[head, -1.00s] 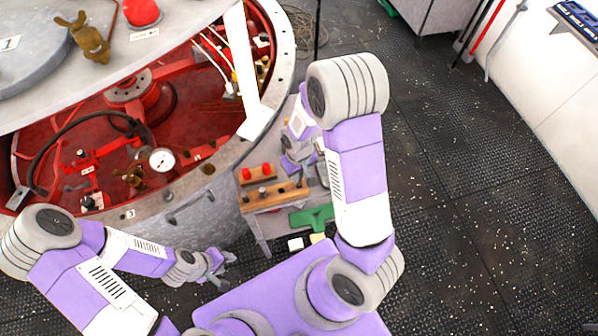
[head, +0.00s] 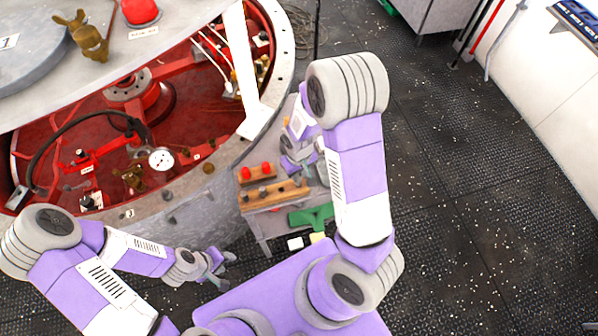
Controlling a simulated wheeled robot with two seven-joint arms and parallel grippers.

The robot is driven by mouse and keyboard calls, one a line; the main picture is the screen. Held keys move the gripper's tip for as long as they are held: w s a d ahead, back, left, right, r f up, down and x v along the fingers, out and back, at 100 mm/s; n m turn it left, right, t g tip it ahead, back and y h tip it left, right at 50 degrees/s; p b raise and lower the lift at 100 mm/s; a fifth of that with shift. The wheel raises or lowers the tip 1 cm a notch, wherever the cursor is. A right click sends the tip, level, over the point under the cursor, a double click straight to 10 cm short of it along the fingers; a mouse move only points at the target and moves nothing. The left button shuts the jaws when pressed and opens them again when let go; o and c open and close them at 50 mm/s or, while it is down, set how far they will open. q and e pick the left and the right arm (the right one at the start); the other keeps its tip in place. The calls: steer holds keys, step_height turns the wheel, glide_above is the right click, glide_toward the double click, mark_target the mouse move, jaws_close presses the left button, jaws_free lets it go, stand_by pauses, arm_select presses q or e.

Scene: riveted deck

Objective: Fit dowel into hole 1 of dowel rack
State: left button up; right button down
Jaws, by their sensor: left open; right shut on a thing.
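The wooden dowel rack (head: 288,195) lies on a small grey bench beside the round red-lined vessel, with several small dark and light ends showing along its top. My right gripper (head: 306,176) is just past the rack's right end, partly hidden by my own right arm. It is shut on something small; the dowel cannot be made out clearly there. I cannot tell which hole is hole 1 or whether the dowel touches the rack. My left gripper (head: 226,265) is open and empty, low in front of the bench and apart from the rack.
A second wooden block with two red knobs (head: 245,172) sits behind the rack. A green object (head: 312,217), a white block (head: 295,243) and a cream block (head: 317,238) lie at the near side. The vessel's rim (head: 185,178) stands close on the left.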

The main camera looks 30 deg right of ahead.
steer(key=shift+f+b, duration=1.35)
steer(key=shift+f, duration=0.3)
stand_by(0.5)
steer(key=c, duration=0.9)
jaws_free()
step_height(320, 180, up, 8)
steer(key=shift+f+p, duration=0.15)
steer(key=shift+p, duration=0.4)
